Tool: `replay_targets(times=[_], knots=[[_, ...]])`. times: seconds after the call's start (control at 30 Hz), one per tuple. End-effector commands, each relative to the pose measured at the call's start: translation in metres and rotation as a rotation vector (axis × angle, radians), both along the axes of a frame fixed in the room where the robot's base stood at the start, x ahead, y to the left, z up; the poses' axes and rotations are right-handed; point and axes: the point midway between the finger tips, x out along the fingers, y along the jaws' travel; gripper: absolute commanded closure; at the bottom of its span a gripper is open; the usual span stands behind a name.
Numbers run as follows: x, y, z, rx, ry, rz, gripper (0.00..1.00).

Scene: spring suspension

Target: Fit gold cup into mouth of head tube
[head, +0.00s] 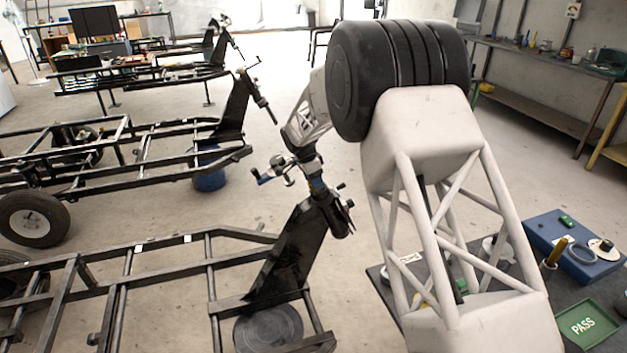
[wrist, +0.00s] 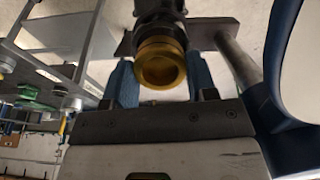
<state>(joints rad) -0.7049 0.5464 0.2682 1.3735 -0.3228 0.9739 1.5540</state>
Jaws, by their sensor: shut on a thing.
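The gold cup (wrist: 160,64) is a short ring with a round opening. In the wrist view it sits between the two blue fingertips of my gripper (wrist: 160,84), which is shut on it. The dark head tube (wrist: 160,24) lies directly behind the cup and in line with it. I cannot tell whether the cup touches the mouth or is inside it. In the head view the head tube (head: 335,213) tops the black upright of the nearest frame, with my gripper (head: 316,184) just above it. The cup is not clearly visible there.
The nearest black frame (head: 210,265) stands low at the left, with more frames behind. A dark bench at lower right holds a green PASS tray (head: 588,325) and a blue case (head: 570,248). A shelf (head: 540,60) runs along the right wall. Open floor lies between.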

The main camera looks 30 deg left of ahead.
Motion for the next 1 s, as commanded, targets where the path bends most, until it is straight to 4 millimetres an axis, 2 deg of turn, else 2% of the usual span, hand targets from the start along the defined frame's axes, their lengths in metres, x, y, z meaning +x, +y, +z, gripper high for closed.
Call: replay_targets(times=[1.0], knots=[[0.004, -0.004, -0.014, 0.0, 0.0, 0.0, 0.8]])
